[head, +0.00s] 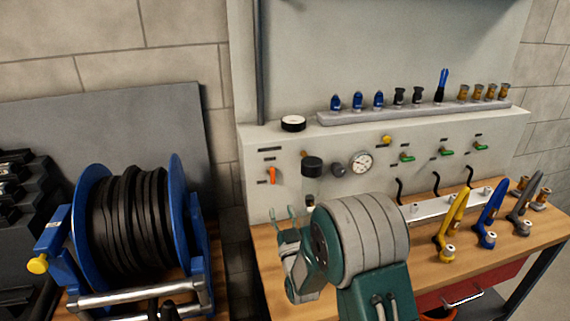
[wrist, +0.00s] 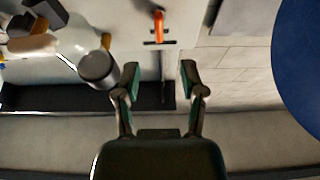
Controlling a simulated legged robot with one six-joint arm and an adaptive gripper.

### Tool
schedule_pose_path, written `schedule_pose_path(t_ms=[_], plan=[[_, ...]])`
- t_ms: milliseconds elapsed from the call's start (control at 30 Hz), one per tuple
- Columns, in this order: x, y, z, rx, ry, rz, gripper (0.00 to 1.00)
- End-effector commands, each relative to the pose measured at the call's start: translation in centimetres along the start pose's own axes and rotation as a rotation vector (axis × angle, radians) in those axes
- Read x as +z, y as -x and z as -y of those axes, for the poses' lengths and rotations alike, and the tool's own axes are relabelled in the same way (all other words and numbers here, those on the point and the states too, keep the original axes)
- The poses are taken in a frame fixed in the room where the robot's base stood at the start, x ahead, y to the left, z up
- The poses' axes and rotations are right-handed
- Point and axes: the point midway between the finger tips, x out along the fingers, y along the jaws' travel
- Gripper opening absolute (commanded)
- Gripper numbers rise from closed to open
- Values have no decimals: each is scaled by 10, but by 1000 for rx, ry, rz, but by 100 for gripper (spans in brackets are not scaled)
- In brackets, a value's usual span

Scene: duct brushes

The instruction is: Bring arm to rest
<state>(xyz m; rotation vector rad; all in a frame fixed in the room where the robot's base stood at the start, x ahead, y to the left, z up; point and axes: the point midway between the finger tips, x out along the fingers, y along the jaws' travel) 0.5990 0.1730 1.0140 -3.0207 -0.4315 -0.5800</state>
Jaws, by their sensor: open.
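My gripper (head: 288,216) is at the front of the grey panel in the head view, over the left part of the wooden bench, with my arm's large grey and teal joint beside it. In the wrist view my gripper (wrist: 160,78) has its two fingers apart with nothing held between them. An orange lever (wrist: 158,25) on the panel shows beyond the fingertips; the lever (head: 272,175) also shows in the head view. My arm hides part of the bench.
A blue hose reel (head: 130,220) stands at the left. A filter unit (head: 312,170) is on the panel close to my gripper. Yellow (head: 455,225), blue (head: 490,218) and grey (head: 527,205) tools stand on the bench (head: 550,228) at the right. A rail (head: 420,113) holds several fittings.

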Motion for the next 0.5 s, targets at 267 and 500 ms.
schedule_pose_path(t_ms=[267,500], plan=[[-44,-12,-29,41,9,205,53],[-86,6,-56,87,8,454,53]])
